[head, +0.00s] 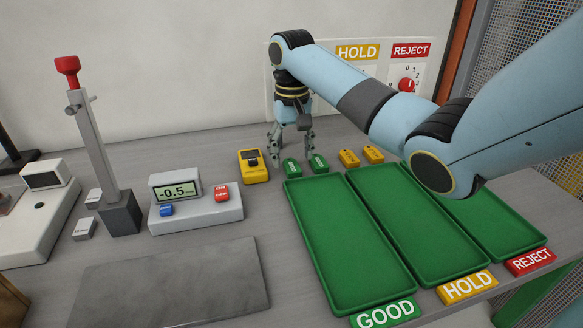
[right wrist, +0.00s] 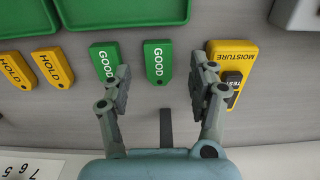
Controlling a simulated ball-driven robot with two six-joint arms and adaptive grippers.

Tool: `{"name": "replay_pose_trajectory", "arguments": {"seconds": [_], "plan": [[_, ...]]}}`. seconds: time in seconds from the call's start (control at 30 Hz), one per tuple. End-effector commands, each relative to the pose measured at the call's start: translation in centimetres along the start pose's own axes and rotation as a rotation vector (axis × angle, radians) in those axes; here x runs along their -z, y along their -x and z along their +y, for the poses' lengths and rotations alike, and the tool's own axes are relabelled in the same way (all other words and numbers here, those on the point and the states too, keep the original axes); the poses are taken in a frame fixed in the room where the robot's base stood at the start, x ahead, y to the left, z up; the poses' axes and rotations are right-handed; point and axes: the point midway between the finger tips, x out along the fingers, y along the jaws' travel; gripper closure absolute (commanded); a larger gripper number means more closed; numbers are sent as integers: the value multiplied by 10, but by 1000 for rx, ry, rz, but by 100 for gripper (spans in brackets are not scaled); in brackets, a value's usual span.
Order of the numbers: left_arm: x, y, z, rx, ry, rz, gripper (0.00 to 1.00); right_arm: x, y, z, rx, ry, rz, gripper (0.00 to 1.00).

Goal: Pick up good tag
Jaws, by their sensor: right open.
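Two green GOOD tags lie side by side on the grey bench behind the trays. In the head view one tag (head: 292,167) is nearer the yellow meter, and the other tag (head: 319,163) is to its right. My right gripper (head: 293,151) is open and empty, pointing down just behind them. In the right wrist view the tag nearer the meter (right wrist: 158,62) lies between the lines of the open fingers (right wrist: 162,88), ahead of them. The other tag (right wrist: 104,60) is partly hidden by the left finger. My left gripper is not in view.
A yellow moisture meter (head: 253,166) stands close beside the tags; one finger overlaps it in the right wrist view (right wrist: 228,52). Yellow HOLD tags (head: 349,158) lie on the other side. Green trays (head: 345,250) fill the front right. A display box (head: 195,212) stands left.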

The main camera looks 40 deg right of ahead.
Motion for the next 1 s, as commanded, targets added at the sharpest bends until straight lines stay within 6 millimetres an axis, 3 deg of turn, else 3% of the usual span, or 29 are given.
{"name": "replay_pose_trajectory", "arguments": {"seconds": [0.2,0.47,0.83,1.0], "plan": [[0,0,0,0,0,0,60,0,-30,1,1,1,-3,40],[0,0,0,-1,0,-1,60,0,-33,2,1,1,0,40],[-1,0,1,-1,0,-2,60,0,-33,2,0,1,0,87],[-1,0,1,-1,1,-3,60,0,-33,2,0,1,0,87]]}}
